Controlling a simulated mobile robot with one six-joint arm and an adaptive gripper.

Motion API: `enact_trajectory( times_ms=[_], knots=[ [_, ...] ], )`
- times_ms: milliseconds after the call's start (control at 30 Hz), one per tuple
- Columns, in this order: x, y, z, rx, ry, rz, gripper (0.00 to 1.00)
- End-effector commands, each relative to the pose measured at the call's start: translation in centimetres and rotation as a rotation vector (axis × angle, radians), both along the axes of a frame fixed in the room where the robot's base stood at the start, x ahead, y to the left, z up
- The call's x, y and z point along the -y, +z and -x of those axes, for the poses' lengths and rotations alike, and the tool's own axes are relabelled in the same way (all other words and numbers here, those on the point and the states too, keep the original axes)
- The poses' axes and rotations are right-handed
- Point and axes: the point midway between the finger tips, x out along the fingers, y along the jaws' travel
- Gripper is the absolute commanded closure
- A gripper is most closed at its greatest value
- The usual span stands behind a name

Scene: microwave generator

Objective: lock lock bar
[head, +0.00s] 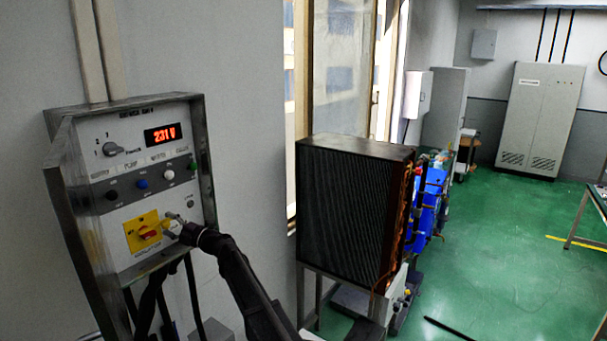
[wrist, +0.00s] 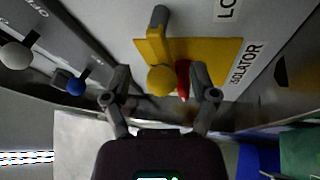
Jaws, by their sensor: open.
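The control panel carries a yellow isolator plate (head: 140,231) with a red switch handle (head: 149,233). In the wrist view, a yellow bar (wrist: 154,48) with a rounded yellow end (wrist: 160,81) lies over the yellow plate (wrist: 213,60), beside a grey cylinder (wrist: 159,16). I take this bar to be the lock bar. The red handle (wrist: 183,79) shows just right of the rounded end, partly hidden. My gripper (wrist: 160,75) is open, with one finger on each side of the rounded end and red handle. In the head view my gripper (head: 173,226) is in front of the plate; contact cannot be told.
The panel has a red display (head: 163,134), a rotary switch (head: 112,149) and several round knobs, including a blue one (head: 142,183). A dark finned unit (head: 345,212) stands to the right on a frame. Green floor (head: 500,240) is open farther right.

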Motion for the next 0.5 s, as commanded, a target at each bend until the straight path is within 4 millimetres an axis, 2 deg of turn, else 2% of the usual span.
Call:
enact_trajectory(
  times_ms=[167, 267, 500],
  knots=[
    [3.6, -0.8, -2.0, -0.066, -0.125, -0.027, 0.25],
    [7.0, -1.5, -3.8, -0.129, -0.237, -0.051, 0.25],
    [17.4, -4.6, -8.0, -0.337, -0.554, -0.119, 0.25]
  ],
)
